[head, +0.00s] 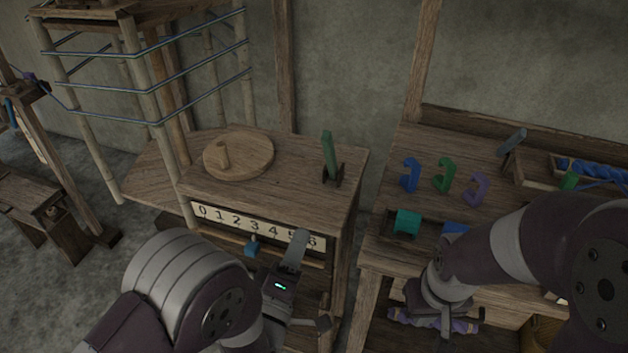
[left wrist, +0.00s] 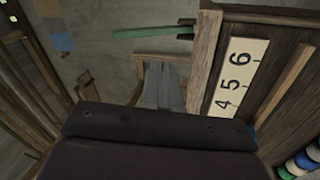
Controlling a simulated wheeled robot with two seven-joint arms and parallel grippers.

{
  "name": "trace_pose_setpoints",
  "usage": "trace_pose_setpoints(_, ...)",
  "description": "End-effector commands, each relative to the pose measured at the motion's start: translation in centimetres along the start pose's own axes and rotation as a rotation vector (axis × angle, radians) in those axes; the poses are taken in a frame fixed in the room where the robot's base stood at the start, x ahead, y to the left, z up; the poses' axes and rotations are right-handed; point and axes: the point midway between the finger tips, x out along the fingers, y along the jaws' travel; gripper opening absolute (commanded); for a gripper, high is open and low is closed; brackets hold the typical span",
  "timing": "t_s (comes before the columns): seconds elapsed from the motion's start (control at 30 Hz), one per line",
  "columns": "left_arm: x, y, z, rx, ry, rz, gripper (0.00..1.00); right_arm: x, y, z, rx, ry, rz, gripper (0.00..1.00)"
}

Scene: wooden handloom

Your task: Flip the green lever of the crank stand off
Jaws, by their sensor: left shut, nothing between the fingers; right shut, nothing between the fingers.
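The green lever (head: 329,155) stands nearly upright, tilted slightly left, in a dark bracket at the right end of the crank stand's top (head: 290,182). In the left wrist view the green lever (left wrist: 150,31) lies across the top of the picture. A round wooden crank disc (head: 255,158) with a peg sits on the same stand. My left gripper (head: 298,238) is shut and empty, in front of the stand's number strip and below the lever, apart from it. It also shows in the left wrist view (left wrist: 166,75). My right gripper (head: 446,322) is shut and empty by the right bench.
The number strip (head: 250,224) and a blue pointer (head: 252,246) are on the stand's front. The right bench (head: 400,150) holds blue, green and purple hooks (head: 445,174) and a teal block (head: 407,222). A warping frame (head: 140,65) stands behind left.

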Motion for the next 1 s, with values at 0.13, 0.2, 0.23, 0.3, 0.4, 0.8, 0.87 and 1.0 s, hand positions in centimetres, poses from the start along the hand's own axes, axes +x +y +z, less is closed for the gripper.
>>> trace_pose_setpoints(0.13, -0.1, 3.7, -0.9, -0.160, 0.032, 0.181, 0.00, -0.1, 0.0, 0.0, 0.000, 0.000, 0.000, 0.00)
trace_pose_setpoints(0.2, -0.2, 4.0, -1.0, -0.199, 0.031, 0.199, 0.00, -0.1, 0.0, 0.0, 0.000, 0.000, 0.000, 0.00)
trace_pose_setpoints(0.23, -0.2, 4.0, -1.0, -0.206, 0.030, 0.198, 0.00, -0.1, 0.0, 0.0, 0.000, 0.000, 0.000, 0.00)
trace_pose_setpoints(0.3, -0.2, 4.0, -1.0, -0.212, 0.029, 0.197, 0.00, 0.0, 0.0, 0.0, 0.000, -0.001, 0.000, 0.00)
trace_pose_setpoints(0.4, -0.2, 4.0, -1.0, -0.211, 0.029, 0.196, 0.00, 0.0, 0.0, 0.0, 0.000, -0.001, 0.000, 0.00)
trace_pose_setpoints(0.8, 3.8, 5.1, -1.3, -0.208, 0.031, 0.195, 0.00, -2.2, 0.0, -0.2, 0.000, 0.000, 0.000, 0.00)
trace_pose_setpoints(0.87, 5.1, 5.3, -1.4, -0.208, 0.031, 0.194, 0.00, -2.6, 0.0, -0.3, 0.000, -0.001, 0.000, 0.00)
trace_pose_setpoints(1.0, 8.1, 5.7, -1.5, -0.208, 0.031, 0.195, 0.00, -2.8, 0.0, -0.3, 0.000, -0.001, 0.000, 0.00)
